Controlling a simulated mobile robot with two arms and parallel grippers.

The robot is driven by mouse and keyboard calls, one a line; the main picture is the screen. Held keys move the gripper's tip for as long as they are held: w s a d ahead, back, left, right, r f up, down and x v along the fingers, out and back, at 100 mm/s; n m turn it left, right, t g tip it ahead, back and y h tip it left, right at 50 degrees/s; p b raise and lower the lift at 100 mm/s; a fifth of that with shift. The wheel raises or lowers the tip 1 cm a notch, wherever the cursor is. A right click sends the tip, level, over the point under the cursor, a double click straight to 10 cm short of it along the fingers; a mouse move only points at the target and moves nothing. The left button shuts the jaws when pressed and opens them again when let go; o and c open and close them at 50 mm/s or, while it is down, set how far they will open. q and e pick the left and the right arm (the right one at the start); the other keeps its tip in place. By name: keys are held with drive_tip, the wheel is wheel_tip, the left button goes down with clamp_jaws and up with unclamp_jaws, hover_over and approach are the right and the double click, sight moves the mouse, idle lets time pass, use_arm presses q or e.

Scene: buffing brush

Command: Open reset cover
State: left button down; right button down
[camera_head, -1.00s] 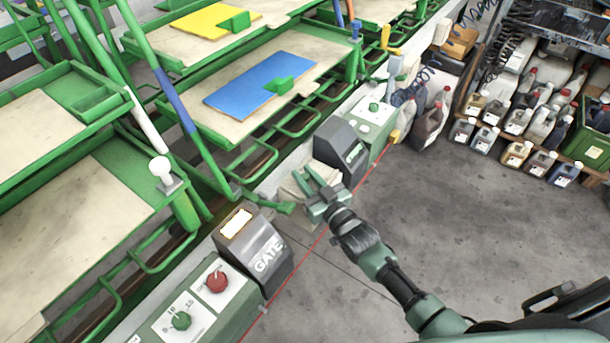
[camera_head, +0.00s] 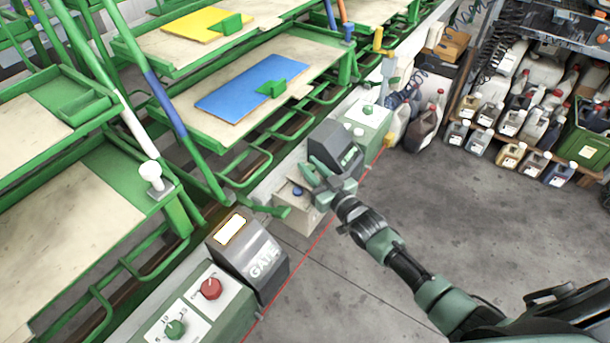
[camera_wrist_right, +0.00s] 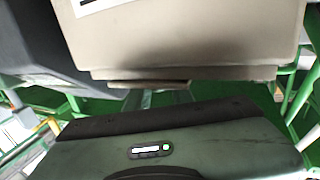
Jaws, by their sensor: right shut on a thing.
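The beige reset box (camera_head: 306,217) stands between the GATE unit and another dark grey unit, with a blue button (camera_head: 297,191) showing on its top. My right gripper (camera_head: 317,175) is over the right side of this box, shut on the reset cover. In the right wrist view a beige panel with a white label, which looks like the cover (camera_wrist_right: 205,40), fills the top, close to my gripper's body. The fingers are not clear there, and in the head view my gripper hides most of the cover. My left gripper is not in view.
The dark GATE unit (camera_head: 250,257) stands at the front left, beside a panel with a red knob (camera_head: 210,289) and a green knob. Another dark grey unit (camera_head: 334,146) stands just behind my gripper. Green-framed tables lie to the left.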

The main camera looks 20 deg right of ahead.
drive_tip(key=c, duration=1.3)
unclamp_jaws()
drive_tip(key=shift+s, duration=0.1)
drive_tip(key=v, duration=0.7)
drive_tip(key=shift+s+d, duration=0.1)
drive_tip(key=shift+s, duration=0.25)
